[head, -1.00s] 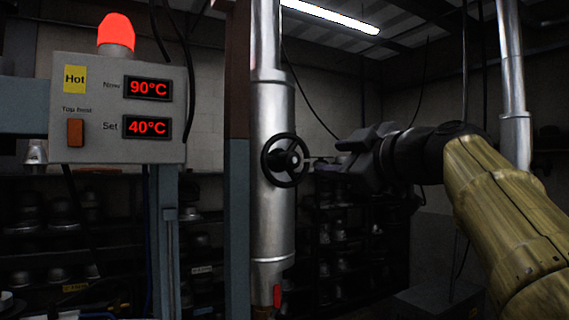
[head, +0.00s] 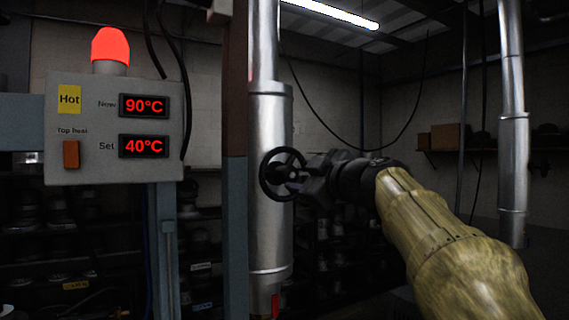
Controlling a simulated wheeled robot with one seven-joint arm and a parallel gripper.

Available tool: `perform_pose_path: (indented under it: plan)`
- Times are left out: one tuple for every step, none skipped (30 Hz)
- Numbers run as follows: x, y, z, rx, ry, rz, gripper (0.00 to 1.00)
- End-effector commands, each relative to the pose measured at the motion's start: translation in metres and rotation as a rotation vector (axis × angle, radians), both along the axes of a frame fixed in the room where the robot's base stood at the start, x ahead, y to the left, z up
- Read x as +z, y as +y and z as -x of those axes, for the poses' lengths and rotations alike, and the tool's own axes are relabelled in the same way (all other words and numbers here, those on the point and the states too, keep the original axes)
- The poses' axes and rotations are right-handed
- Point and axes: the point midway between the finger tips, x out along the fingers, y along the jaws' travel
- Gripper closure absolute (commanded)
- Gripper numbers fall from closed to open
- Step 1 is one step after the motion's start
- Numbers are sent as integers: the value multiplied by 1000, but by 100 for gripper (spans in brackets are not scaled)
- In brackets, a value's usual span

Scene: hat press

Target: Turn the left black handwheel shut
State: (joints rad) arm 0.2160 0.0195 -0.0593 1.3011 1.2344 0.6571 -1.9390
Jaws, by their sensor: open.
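The black handwheel (head: 268,163) is mounted on the front of the upright silver pipe (head: 270,232), left of the picture's middle. Its rim and left side show; part of its hub and right side is hidden by my gripper. My gripper (head: 299,178) comes from the right and its fingertips are at the wheel's hub and right rim. It is open. I cannot tell whether the fingers touch the wheel or straddle any part of it.
A grey control box (head: 115,130) with a lit red lamp (head: 110,46) stands left, reading 90°C now and 40°C set. A blue-grey post (head: 236,230) is close left of the pipe. Another silver pipe (head: 512,130) stands at the right. Dark shelves are behind.

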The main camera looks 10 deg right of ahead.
Motion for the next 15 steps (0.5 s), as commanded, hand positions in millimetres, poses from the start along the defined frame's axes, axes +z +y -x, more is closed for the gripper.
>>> perform_pose_path:
  plan:
    - [4,3,-9,3,4,-2,54]
    - [4,5,-14,3,4,-2,54]
    - [4,7,-20,1,4,-2,54]
    - [4,9,-24,2,4,-2,54]
    - [4,10,-29,3,4,-2,54]
    - [4,12,-34,1,4,-2,54]
    - [4,14,-39,1,3,-1,54]
    - [4,16,-43,2,4,-2,54]
    - [4,18,-49,1,4,-2,54]
    - [4,19,-52,1,3,-1,54]
    - [4,20,-56,1,3,-1,54]
    - [3,21,-60,1,2,-1,54]
    - [3,22,-63,1,1,-2,54]
    - [3,23,-65,1,1,-1,54]
    - [2,24,-68,0,0,-1,54]
